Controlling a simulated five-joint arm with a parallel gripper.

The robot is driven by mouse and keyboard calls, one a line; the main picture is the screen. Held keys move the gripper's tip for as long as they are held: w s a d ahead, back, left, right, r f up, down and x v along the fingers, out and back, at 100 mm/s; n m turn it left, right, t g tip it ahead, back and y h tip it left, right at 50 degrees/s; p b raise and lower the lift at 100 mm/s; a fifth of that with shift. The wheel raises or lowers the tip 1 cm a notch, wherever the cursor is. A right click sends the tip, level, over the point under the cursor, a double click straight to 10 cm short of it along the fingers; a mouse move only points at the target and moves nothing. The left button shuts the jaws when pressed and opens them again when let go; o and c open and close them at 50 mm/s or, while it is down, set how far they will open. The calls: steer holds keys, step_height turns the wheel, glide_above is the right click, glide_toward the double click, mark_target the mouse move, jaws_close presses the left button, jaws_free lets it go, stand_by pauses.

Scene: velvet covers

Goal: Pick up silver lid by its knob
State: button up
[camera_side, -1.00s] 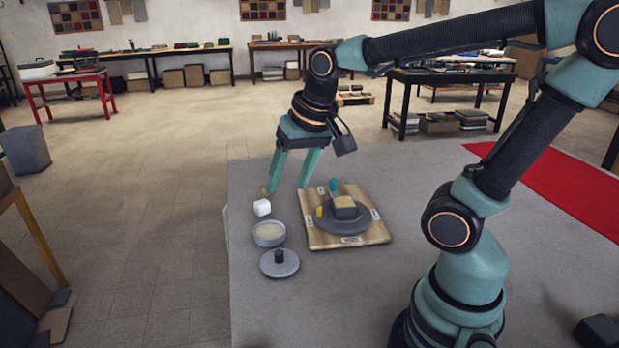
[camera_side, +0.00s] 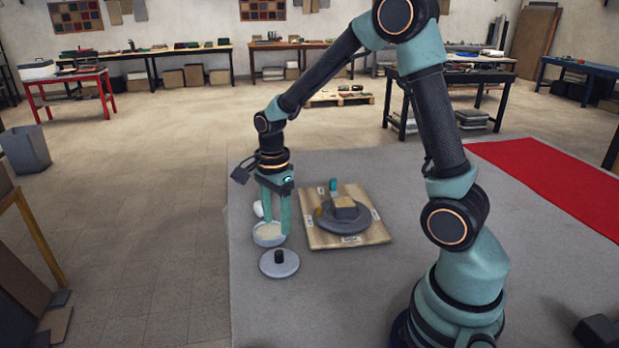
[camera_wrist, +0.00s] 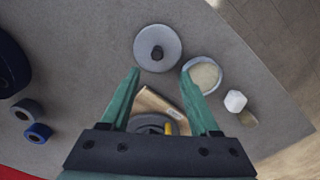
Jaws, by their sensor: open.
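The silver lid (camera_side: 279,264) is a flat grey disc with a dark upright knob (camera_side: 279,256), lying on the grey mat in the side view. In the wrist view the lid (camera_wrist: 170,47) lies beyond my fingertips, with its knob (camera_wrist: 157,52) near its middle. My gripper (camera_side: 276,222) is open, pointing down, above and behind the lid in the side view. Its fingers overlap the round grey bowl (camera_side: 262,238) there; I cannot tell whether they touch it. In the wrist view the gripper (camera_wrist: 160,75) has nothing between its fingertips.
A wooden board (camera_side: 376,233) with a dark round plate (camera_side: 330,222) and a block (camera_side: 344,208) stands right of the gripper. The mat (camera_side: 300,310) in front of the lid is clear.

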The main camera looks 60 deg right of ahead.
mark_target(279, 252)
steer(key=f, duration=0.8)
steer(key=shift+s+a, duration=0.2)
steer(key=shift+s, duration=0.05)
jaws_close()
